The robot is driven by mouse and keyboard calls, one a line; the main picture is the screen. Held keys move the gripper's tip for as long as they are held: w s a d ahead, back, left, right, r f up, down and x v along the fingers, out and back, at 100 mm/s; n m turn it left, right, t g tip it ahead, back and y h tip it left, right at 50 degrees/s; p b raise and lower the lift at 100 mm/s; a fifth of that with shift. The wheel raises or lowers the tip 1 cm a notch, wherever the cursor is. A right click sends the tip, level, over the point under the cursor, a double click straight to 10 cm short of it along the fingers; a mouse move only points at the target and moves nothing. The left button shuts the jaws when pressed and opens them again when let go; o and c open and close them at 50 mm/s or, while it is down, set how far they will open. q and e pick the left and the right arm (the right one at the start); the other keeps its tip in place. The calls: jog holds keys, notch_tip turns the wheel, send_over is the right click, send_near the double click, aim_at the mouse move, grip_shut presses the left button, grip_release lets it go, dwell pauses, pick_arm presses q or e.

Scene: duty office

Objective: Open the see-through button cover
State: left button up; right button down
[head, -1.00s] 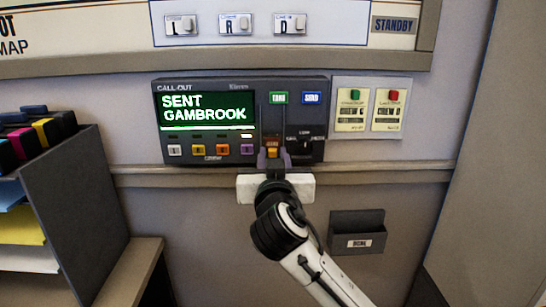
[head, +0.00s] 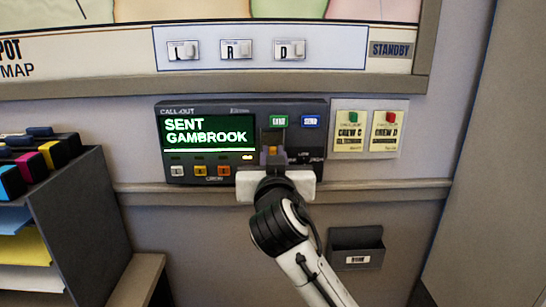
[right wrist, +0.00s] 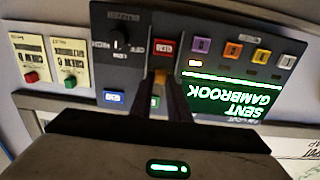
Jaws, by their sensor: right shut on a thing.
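The dark call-out panel (head: 243,181) is on the wall in the head view, its screen reading SENT GAMBROOK. My right gripper (head: 272,156) is in front of its middle and hides part of it. Its fingers are shut on the small orange tab of the see-through button cover (head: 272,150). The tab also shows between the fingertips in the right wrist view (right wrist: 160,76). There, a red button (right wrist: 163,47) shows just past the tab, uncovered by the fingers. The clear part is too faint to make out; the tab stands above the red button's place. My left gripper is out of view.
A green button (head: 279,121) and a blue button (head: 311,121) are above the fingers. Two crew cards (head: 369,134) are right of the panel. A ledge (head: 380,190) runs below, with a small grey holder (head: 356,248) under it. A dark shelf (head: 80,215) stands left.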

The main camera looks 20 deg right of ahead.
jog(key=c, duration=1.7)
grip_release()
jog(key=shift+s, duration=0.1)
jog(key=b+v, duration=0.1)
jog(key=v, duration=0.9)
jog(key=shift+s, duration=0.1)
